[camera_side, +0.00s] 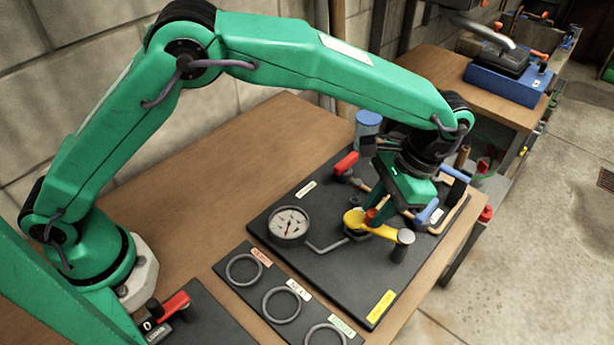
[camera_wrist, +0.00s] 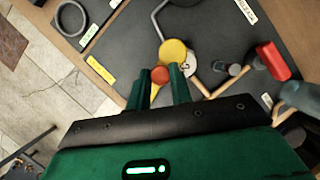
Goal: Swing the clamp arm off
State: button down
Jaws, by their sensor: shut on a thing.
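The yellow clamp arm (camera_side: 382,230) lies across the dark panel, with a rounded end at left and a grey post (camera_side: 403,241) at its right end. An orange-red knob (camera_side: 371,214) stands up from the arm. My gripper (camera_side: 374,214) is above the arm, pointing down, with its green fingers on either side of the knob. In the wrist view, the fingers (camera_wrist: 160,84) close on the orange knob (camera_wrist: 160,75), and the yellow part (camera_wrist: 173,50) shows just beyond it. The lower part of the knob and some of the arm are hidden by the fingers.
A pressure gauge (camera_side: 289,225) sits left of the clamp arm on the panel (camera_side: 320,265). A red-handled valve (camera_side: 345,164) and copper pipes stand behind; a blue handle (camera_side: 428,210) is close at right. Ringed plates (camera_side: 283,303) lie in front.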

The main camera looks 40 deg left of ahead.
jog(key=c, duration=1.3)
grip_release()
jog(key=shift+o, duration=0.2)
jog(key=shift+r, duration=0.1)
jog(key=v, duration=0.7)
jog(key=shift+r, duration=0.25)
jog(key=shift+w, duration=0.15)
